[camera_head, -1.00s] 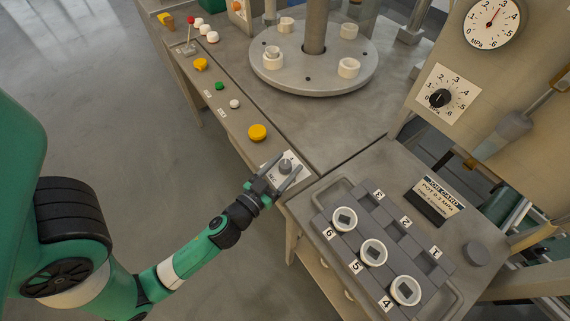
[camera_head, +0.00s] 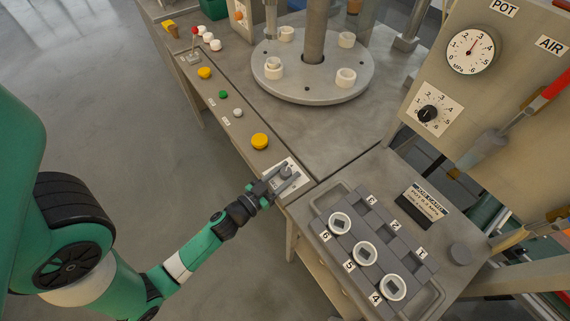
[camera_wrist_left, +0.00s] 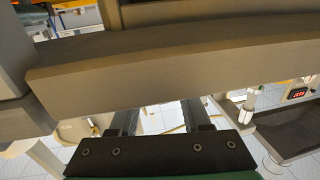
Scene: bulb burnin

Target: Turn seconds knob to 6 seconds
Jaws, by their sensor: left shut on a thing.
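The seconds knob (camera_head: 286,172) is a small grey round knob on a pale plate (camera_head: 292,184) at the bench's front corner, in the head view. Its printed scale is too small and too covered to read. My left gripper (camera_head: 291,170) reaches in from the lower left, with its two dark fingers one on each side of the knob, shut on it. In the left wrist view, the dark fingers (camera_wrist_left: 163,118) point away below a wide brown-grey beam-like edge; the knob is hidden there. My right gripper is in neither view.
A yellow button (camera_head: 260,141) sits just beyond the plate. A round turntable (camera_head: 312,88) is behind. A panel carries a gauge (camera_head: 470,50) and a black-knobbed dial (camera_head: 428,114).

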